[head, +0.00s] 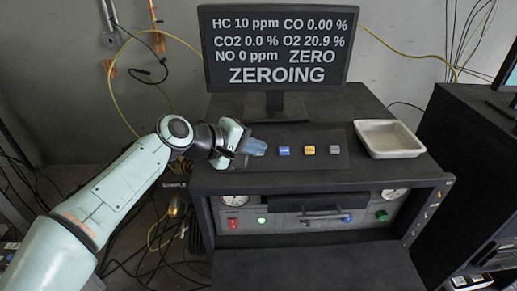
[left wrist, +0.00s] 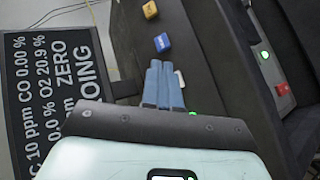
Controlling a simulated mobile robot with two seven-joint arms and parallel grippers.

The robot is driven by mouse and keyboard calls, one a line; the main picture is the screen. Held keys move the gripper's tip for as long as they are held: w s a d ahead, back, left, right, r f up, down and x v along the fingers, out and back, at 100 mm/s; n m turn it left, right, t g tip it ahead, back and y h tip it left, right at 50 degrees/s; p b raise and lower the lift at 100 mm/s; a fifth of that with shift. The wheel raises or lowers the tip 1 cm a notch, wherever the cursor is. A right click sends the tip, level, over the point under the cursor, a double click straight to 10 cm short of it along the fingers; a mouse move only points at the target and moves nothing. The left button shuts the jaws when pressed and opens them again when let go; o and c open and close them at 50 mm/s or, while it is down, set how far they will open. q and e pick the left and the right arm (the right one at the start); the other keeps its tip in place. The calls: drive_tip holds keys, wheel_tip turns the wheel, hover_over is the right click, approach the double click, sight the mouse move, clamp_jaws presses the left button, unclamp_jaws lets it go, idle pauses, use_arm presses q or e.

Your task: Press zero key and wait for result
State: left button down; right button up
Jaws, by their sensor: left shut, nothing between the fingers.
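The monitor (head: 277,48) reads HC 10 ppm, CO 0.00 %, CO2 0.0 %, O2 20.9 %, NO 0 ppm, ZERO and, in larger letters, ZEROING. My left gripper (head: 258,148) is shut and empty at the left end of the dark key panel (head: 318,165). In the left wrist view its blue fingers (left wrist: 163,84) are together, beside a partly hidden white key (left wrist: 181,78); I cannot tell if they touch it. A blue key (head: 284,151), a yellow key (head: 309,150) and a grey key (head: 335,149) run to the right. Key labels are too small to read. My right gripper is not in view.
A pale empty tray (head: 388,153) stands right of the keys on the dark cabinet top. The cabinet front has gauges, a red button (head: 233,224), green buttons and a handle. Cables hang on the wall and lie on the floor at left. Another dark cabinet (head: 468,145) stands at right.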

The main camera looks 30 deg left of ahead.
use_arm(q)
drive_tip(key=shift+s+d+r+p, duration=0.35)
drive_tip(key=shift+s+r, duration=0.3)
drive_tip(key=shift+r, duration=0.3)
